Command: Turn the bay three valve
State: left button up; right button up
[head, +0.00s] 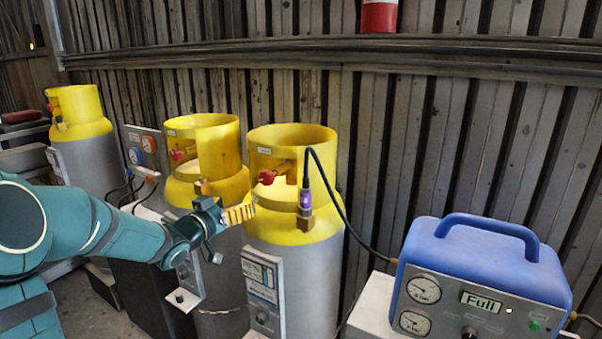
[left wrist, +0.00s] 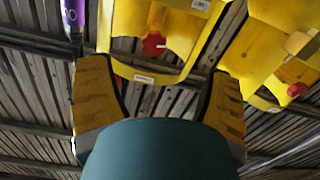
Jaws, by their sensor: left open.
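Several grey gas cylinders with yellow collars stand along the wall, each collar with a red valve knob. The right cylinder's knob (head: 267,177) sits in its collar opening; it also shows in the left wrist view (left wrist: 153,44). The middle cylinder's knob (head: 176,154) also shows in the left wrist view (left wrist: 297,90). The far-left cylinder's knob (head: 50,107) is small. I cannot read which is bay three. My left gripper (head: 243,213) is open and empty, in front of the right cylinder and below its knob. In the left wrist view (left wrist: 160,75), that knob appears between the fingers. My right gripper is not in view.
A purple hose connector (head: 305,200) stands on the right cylinder, with a dark hose running to a blue machine (head: 485,260) reading "Full". A gauge panel (head: 146,150) stands between the left and middle cylinders. A corrugated wall (head: 450,140) closes off the back.

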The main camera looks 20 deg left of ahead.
aim_at(265, 180)
pick_arm(q)
jog(key=shift+m, duration=0.3)
jog(key=w, duration=0.4)
jog(key=w+d+r+p, duration=0.1)
jog(key=w, duration=0.4)
jog(key=w+r, duration=0.1)
jog(key=w, duration=0.3)
jog(key=shift+w+d, duration=0.15)
jog(key=shift+w, duration=0.25)
jog(key=c, duration=1.2)
